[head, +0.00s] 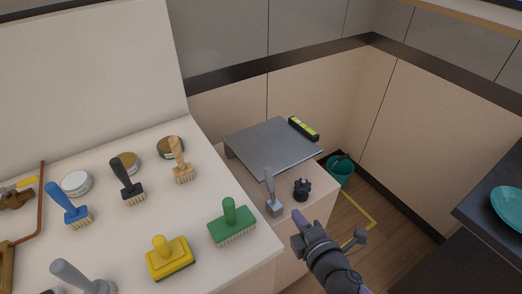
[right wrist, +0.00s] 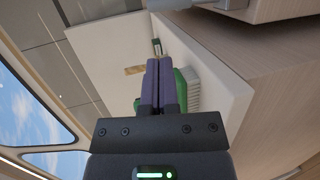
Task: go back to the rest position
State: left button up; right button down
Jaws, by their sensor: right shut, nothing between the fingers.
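My right gripper (head: 297,220) comes in from the bottom right of the head view, beside the front edge of the lower cabinet. Its fingers are together and empty; in the right wrist view the purple fingers (right wrist: 159,65) are also closed with nothing between them. A green brush (right wrist: 190,92) shows partly behind the fingers there. In the head view this green brush (head: 232,222) stands on the white counter, left of and apart from the gripper. My left gripper is not in view.
The white counter (head: 215,160) holds several brushes, including a yellow one (head: 170,257), and round tins (head: 76,183). The lower cabinet holds a grey plate (head: 275,142), a grey-handled tool (head: 272,195) and a black knob (head: 302,189). A teal bucket (head: 341,171) stands on the floor. A dark counter (head: 485,215) is at right.

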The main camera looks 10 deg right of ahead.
jog(key=s+d+f+m+g+h+b, duration=0.1)
jog(key=s+f+m+g, duration=0.25)
jog(key=f, duration=0.65)
jog(key=s+d+f+m+g+h+b, duration=0.1)
jog(key=s+d+f+m+g, duration=0.25)
jog(key=f, duration=0.65)
jog(key=s+a+f+m+g+b, duration=0.1)
jog(key=s+f+m+g, duration=0.3)
jog(key=s, duration=0.9)
jog(key=s+a+f+m+g+b, duration=0.1)
jog(key=s+a+f+m+g, duration=0.1)
jog(key=s+f+m, duration=0.4)
jog(key=s+f+g, duration=0.1)
jog(key=s+f, duration=0.3)
jog(key=s, duration=0.3)
jog(key=shift+g, duration=0.4)
